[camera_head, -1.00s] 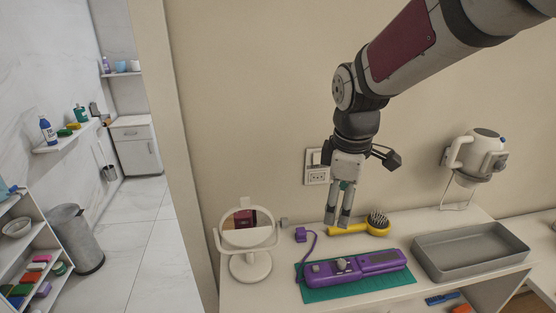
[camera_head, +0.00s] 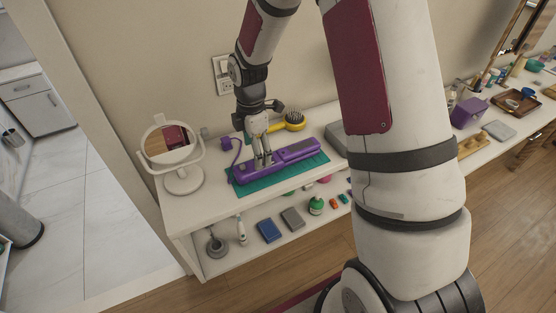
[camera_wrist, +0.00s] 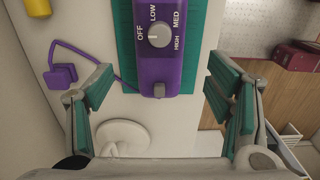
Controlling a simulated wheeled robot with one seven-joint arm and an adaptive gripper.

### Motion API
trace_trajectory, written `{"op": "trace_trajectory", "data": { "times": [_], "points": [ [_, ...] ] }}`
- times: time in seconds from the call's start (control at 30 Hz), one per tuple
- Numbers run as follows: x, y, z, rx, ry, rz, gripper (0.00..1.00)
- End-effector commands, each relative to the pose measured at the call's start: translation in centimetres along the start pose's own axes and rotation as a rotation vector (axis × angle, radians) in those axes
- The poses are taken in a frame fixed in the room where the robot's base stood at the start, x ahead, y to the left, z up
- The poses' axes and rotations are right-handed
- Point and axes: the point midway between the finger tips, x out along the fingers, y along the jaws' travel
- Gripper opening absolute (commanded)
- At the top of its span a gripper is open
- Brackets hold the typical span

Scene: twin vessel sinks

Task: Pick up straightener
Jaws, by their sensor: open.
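The purple straightener (camera_head: 292,153) lies on a green mat (camera_head: 254,187) on the white counter. In the wrist view its purple body (camera_wrist: 178,70) shows a grey dial marked OFF, LOW, MED and HIGH. Its cord leads to a purple plug (camera_wrist: 60,77) on the left. My gripper (camera_head: 263,164) is just above the straightener's dial end in the head view. In the wrist view my gripper (camera_wrist: 163,98) is open, its green-padded fingers apart on either side of the body's end, with nothing between them gripped. Whether the fingertips touch the mat cannot be told.
A round white mirror (camera_head: 178,150) stands at the counter's left end. A yellow hairbrush (camera_head: 292,122) lies behind the straightener. A grey tray (camera_head: 337,138) is partly hidden by my arm. Several small items, including a blue box (camera_head: 269,230), sit on the shelf below.

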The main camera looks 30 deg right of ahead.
Motion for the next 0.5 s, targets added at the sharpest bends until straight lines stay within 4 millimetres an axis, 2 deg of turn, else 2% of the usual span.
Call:
{"op": "trace_trajectory", "data": {
  "times": [0.27,0.5],
  "points": [
    [1.8,-0.1,-0.1,0.000,0.000,-0.001,0.73],
    [4.9,-0.1,-0.3,0.001,-0.001,-0.001,0.73]
  ]
}}
